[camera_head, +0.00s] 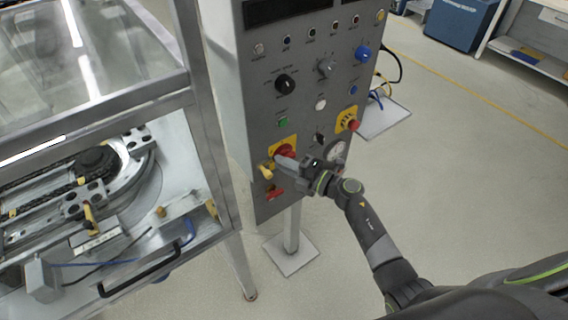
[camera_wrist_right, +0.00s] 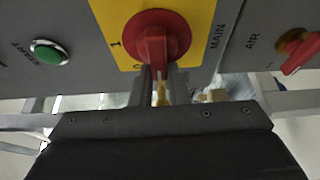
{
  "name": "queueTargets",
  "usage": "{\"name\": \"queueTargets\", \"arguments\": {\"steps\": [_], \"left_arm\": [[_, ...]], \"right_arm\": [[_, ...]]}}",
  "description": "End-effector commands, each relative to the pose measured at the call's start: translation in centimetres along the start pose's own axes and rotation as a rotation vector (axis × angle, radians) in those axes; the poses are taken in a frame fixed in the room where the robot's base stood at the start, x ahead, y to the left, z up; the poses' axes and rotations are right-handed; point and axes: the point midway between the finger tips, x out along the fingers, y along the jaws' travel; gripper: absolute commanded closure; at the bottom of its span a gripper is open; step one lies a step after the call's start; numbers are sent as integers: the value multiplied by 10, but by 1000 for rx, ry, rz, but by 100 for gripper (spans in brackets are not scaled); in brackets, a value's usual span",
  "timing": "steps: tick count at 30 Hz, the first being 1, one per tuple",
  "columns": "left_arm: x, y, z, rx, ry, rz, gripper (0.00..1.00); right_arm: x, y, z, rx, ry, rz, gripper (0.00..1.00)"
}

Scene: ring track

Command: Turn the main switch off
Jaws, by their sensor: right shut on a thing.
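The main switch (camera_head: 286,149) is a red rotary knob on a yellow plate, low on the grey control panel (camera_head: 262,105). In the right wrist view, the red knob (camera_wrist_right: 157,35) shows large beside the label MAIN, with the marks 1 and 0 on the plate's left part. Its handle points down in that picture, near the 0. My right gripper (camera_head: 284,161) reaches it from the right and is shut on the handle; in the wrist view its fingers (camera_wrist_right: 157,82) stand either side of the handle's lower end. My left gripper is not in view.
A green START button (camera_head: 283,121) is above. A red button on yellow (camera_head: 352,125) is to the right. The framed machine (camera_head: 150,105) stands close on the left.

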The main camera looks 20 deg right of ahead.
Motion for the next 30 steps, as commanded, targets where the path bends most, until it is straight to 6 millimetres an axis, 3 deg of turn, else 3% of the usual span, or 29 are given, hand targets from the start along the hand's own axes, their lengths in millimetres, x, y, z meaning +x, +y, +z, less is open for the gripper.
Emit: {"name": "queueTargets", "arguments": {"steps": [2, 3, 7, 16, 20, 23, 30], "left_arm": [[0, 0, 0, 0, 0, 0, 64], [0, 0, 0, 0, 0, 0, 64], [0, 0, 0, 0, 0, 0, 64], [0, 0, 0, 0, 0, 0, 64], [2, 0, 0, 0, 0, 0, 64], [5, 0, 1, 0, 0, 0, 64], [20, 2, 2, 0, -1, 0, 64]], "right_arm": [[-1, -3, 1, -1, -3, -6, 100], [-1, -3, 1, -1, -4, -6, 82], [-1, -2, 1, -1, -3, -4, 65], [-1, 0, 0, 0, -1, -1, 64], [-11, -2, 1, 0, -2, -1, 64], [-27, -3, 1, -2, -2, -2, 64], [-85, -5, 1, -3, -2, -6, 64]]}}
